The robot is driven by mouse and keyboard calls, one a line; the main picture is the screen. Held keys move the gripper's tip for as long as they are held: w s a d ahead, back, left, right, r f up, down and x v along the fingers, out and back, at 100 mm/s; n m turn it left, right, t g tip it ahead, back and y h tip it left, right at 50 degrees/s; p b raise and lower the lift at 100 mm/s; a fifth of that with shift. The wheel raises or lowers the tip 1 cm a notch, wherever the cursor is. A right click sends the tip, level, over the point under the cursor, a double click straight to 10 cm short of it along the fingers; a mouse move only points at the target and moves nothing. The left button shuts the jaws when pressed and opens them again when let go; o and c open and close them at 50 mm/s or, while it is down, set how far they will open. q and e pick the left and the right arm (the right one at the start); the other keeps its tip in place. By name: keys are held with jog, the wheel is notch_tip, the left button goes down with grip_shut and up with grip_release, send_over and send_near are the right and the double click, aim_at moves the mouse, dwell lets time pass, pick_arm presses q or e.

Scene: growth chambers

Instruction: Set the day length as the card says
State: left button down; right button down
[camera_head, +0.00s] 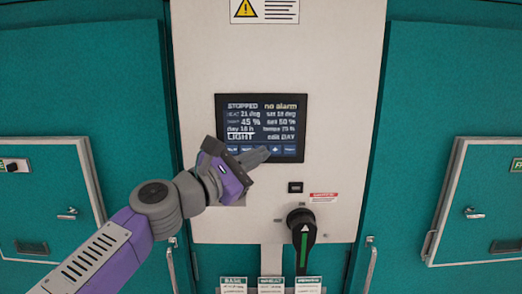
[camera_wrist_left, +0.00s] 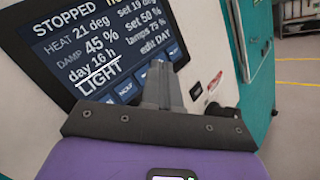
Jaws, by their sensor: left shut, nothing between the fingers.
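The control screen (camera_head: 262,121) is on the pale panel and is lit. In the left wrist view the screen (camera_wrist_left: 95,45) reads STOPPED, HEAT 21 deg, DAMP 45 %, day 16 h, LIGHT, lamps 75 %, edit DAY. A row of blue buttons (camera_head: 289,149) runs along its bottom edge. My left gripper (camera_head: 262,155) is shut and empty, its fingertips at the lower edge of the screen by the button row. I cannot tell whether they touch. Three cards, one headed BASIL (camera_head: 233,284), are at the bottom; their small print is unreadable. My right gripper is out of view.
Below the screen are a small black switch (camera_head: 295,187), a red-white label (camera_head: 322,198) and a black rotary handle (camera_head: 302,232) with a green stripe. A yellow warning sign (camera_head: 264,11) is above. Teal chamber doors (camera_head: 450,90) flank the panel.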

pick_arm(q)
jog(key=shift+s+b, duration=0.35)
jog(key=shift+s, duration=2.15)
dwell(0.4)
jog(key=s+p, duration=0.3)
jog(key=p, duration=0.1)
jog(key=shift+s, duration=0.4)
jog(key=shift+w, duration=0.15)
jog(key=w+p, duration=0.2)
jog(key=w, duration=0.6)
jog(key=shift+w, duration=0.25)
jog(key=shift+w, duration=0.1)
dwell(1.8)
